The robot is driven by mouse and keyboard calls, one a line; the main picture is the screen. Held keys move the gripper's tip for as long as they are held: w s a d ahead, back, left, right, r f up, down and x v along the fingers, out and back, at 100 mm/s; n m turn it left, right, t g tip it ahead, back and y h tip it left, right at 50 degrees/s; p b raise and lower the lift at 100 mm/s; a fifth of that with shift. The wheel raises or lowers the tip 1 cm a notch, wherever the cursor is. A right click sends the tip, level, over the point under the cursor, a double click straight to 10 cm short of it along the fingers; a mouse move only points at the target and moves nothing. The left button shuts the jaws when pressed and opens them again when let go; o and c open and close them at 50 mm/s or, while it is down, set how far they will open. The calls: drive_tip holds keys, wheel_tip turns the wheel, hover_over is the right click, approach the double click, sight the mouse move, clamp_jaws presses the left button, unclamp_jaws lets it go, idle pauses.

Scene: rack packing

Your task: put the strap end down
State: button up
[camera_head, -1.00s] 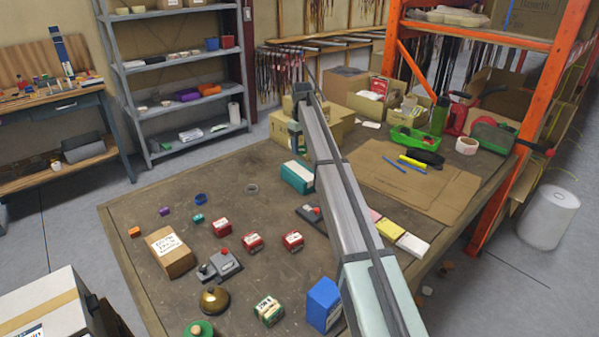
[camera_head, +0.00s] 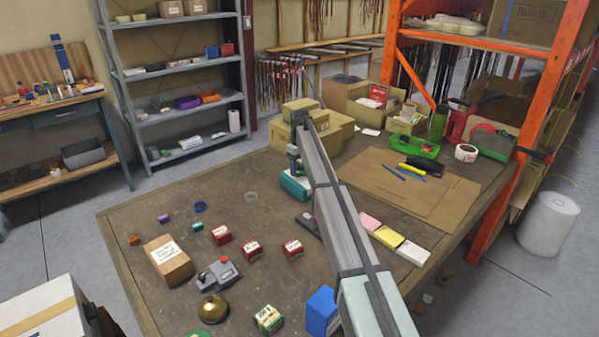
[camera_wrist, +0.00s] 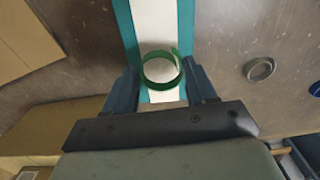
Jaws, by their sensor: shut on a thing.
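A green band curled into a ring (camera_wrist: 162,70), which I take to be the strap end, shows between my fingertips in the wrist view. My gripper (camera_wrist: 164,88) is shut on it. Beneath it lies a teal and white box (camera_wrist: 128,22); I cannot tell whether the band touches it. In the head view the same teal box (camera_head: 294,187) stands on the table, partly behind my arm. My gripper (camera_head: 293,162) is just above or beside that box there, and the green band cannot be made out.
Cardboard boxes (camera_head: 337,133) stand behind my gripper. Small red boxes (camera_head: 251,250), a brown carton (camera_head: 168,260) and a grey ring (camera_head: 251,197) lie left of it on the table (camera_head: 130,215). Flat cardboard (camera_head: 448,204) lies to the right. Some bare tabletop shows at the left.

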drive_tip(key=shift+f, duration=0.95)
drive_tip(key=o, duration=1)
drive_tip(key=shift+f, duration=0.1)
wheel_tip(320, 180, up, 12)
